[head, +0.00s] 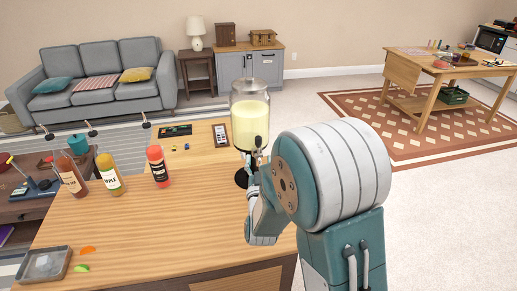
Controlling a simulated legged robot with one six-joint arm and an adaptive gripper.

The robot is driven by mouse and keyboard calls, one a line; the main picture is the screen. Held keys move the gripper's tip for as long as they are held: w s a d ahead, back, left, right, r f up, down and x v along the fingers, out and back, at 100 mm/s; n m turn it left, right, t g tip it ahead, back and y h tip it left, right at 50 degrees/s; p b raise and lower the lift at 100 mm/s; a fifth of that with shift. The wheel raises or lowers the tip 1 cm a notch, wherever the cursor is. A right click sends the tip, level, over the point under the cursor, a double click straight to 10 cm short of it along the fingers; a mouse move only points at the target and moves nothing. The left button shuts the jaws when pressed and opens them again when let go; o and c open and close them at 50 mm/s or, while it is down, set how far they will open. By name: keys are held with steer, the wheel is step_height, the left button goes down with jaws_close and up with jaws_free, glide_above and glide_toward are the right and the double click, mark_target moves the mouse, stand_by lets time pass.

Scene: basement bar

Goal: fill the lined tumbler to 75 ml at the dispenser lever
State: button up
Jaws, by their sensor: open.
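The dispenser (249,108) is a glass jar of pale yellow liquid with a metal lid. It stands near the right end of the wooden counter, with a dark base or stand showing low on its left. My gripper (257,152) is in front of the jar's lower part, small and partly hidden by my own arm. It is open. I cannot tell whether it touches the dispenser. My arm covers the dispenser's lower right, and I cannot make out the lever. I cannot make out the lined tumbler.
A calculator-like device (221,135) lies left of the dispenser. The counter's middle is clear.

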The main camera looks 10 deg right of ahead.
steer(key=v, duration=0.6)
stand_by(0.3)
steer(key=s+d+r+n+g+y, duration=0.1)
steer(key=s+r+g+y, duration=0.1)
steer(key=s+g, duration=0.5)
steer(key=s+d+r+n+g+y, duration=0.1)
steer(key=s+r+g, duration=0.3)
steer(key=s, duration=1.3)
steer(key=g+y, duration=0.1)
steer(key=g, duration=0.2)
steer(key=shift+d+r+n+g, duration=0.2)
steer(key=shift+d+n+g, duration=0.05)
steer(key=shift+n+g, duration=0.15)
steer(key=shift+w, duration=0.15)
